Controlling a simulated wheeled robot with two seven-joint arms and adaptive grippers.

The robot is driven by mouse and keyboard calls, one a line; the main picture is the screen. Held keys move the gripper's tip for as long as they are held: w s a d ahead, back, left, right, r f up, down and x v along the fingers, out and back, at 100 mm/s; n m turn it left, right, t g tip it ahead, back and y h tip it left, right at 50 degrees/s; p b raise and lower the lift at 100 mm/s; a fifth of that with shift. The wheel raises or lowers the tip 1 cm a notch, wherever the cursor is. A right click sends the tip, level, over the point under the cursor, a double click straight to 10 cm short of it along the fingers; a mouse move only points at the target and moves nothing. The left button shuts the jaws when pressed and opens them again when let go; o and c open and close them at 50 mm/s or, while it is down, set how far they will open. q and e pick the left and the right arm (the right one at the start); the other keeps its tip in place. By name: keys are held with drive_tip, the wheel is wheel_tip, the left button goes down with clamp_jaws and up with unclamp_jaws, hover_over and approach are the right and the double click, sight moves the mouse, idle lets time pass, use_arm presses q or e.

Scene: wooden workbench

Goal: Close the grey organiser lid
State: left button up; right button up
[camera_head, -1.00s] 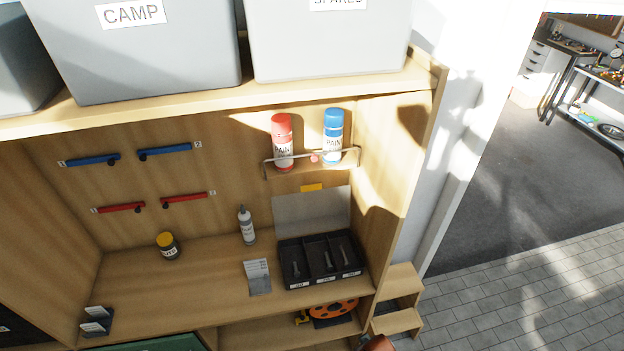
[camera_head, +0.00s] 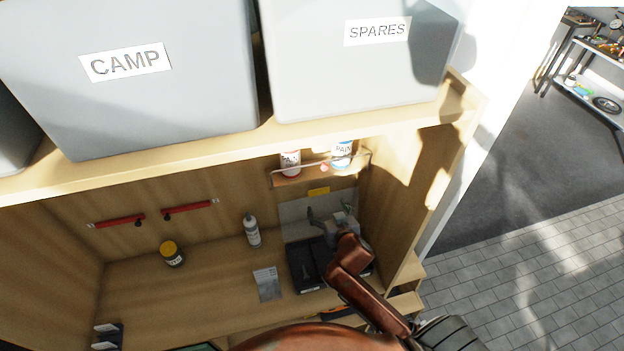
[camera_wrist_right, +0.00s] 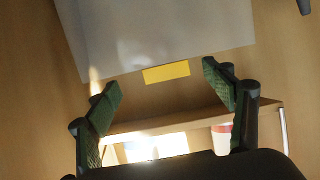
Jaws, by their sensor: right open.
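The grey organiser lid (camera_head: 294,222) stands raised behind the black organiser tray (camera_head: 306,279), close to the back panel, with a yellow tab (camera_head: 319,191) at its upper edge. My right gripper (camera_head: 330,212) is open and empty in front of the lid, below the tab in the head view. In the right wrist view, the lid (camera_wrist_right: 150,35) and its yellow tab (camera_wrist_right: 166,72) show between and beyond the open fingers (camera_wrist_right: 161,78). I cannot tell whether a finger touches the lid. My right arm hides part of the tray and lid. My left gripper is not in view.
A wire-railed shelf (camera_head: 300,179) with red and blue paint cans hangs just above the lid. The cabinet's side wall (camera_head: 405,205) is close on the right.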

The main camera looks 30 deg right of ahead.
sight(319, 191)
drive_tip(key=w, duration=0.2)
drive_tip(key=w+p, duration=0.1)
drive_tip(key=w, duration=0.1)
drive_tip(key=w+d, duration=0.1)
drive_tip(key=w, duration=0.1)
drive_tip(key=shift+r+p, duration=0.2)
drive_tip(key=shift+p, duration=0.1)
drive_tip(key=shift+x, duration=0.85)
drive_tip(key=shift+t, duration=0.3)
drive_tip(key=shift+f, duration=0.1)
drive_tip(key=c, duration=1.7)
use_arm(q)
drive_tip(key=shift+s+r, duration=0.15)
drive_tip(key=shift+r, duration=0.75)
